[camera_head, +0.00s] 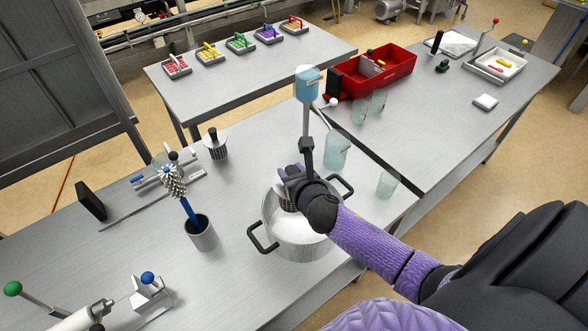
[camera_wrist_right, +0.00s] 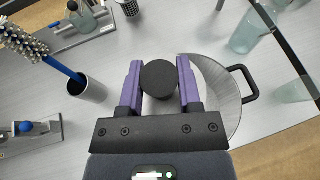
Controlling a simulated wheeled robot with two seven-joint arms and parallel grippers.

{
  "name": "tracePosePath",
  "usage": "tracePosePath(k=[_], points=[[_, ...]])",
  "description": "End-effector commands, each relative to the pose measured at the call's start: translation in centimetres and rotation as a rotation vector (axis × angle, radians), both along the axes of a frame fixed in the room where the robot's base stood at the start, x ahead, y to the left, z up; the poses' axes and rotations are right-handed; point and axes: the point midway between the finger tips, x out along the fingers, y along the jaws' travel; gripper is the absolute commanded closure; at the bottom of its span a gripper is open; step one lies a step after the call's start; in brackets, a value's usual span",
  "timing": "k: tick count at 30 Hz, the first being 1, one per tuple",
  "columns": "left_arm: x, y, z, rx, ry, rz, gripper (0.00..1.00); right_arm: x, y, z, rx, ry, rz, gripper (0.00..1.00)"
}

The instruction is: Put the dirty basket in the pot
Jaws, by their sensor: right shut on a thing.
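The steel pot (camera_head: 305,249) with black side handles stands on the near table, with white contents inside. It also shows in the right wrist view (camera_wrist_right: 222,88), partly hidden by my gripper. My right gripper (camera_head: 290,179) is over the pot's left part. Its purple fingers (camera_wrist_right: 159,80) are shut on the round black knob (camera_wrist_right: 158,78) of a basket. The held basket's dark mesh (camera_head: 288,204) shows below the fingers, at the pot's opening; its lower end and its dirt cannot be made out. My left gripper is not in view.
A second black-knobbed basket (camera_head: 217,150) stands at the back of the table. A brush (camera_head: 178,185) stands in a steel cup (camera_head: 202,235) left of the pot.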

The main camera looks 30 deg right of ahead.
Motion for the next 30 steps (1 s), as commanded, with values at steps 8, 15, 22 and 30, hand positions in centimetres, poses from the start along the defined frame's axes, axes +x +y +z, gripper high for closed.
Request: tracePosePath(k=[8, 15, 22, 30], points=[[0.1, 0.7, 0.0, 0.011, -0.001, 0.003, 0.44, 0.0, 0.0, 0.0, 0.0, -0.001, 0.001, 1.0], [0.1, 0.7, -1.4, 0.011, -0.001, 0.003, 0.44, 0.0, 0.0, -1.9, -0.001, 0.0, 0.001, 1.0], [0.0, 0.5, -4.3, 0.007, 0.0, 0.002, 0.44, 0.0, 0.0, -5.3, -0.001, 0.0, 0.0, 1.0], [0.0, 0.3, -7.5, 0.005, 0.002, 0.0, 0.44, 0.0, 0.0, -9.1, -0.001, 0.0, 0.001, 1.0]])
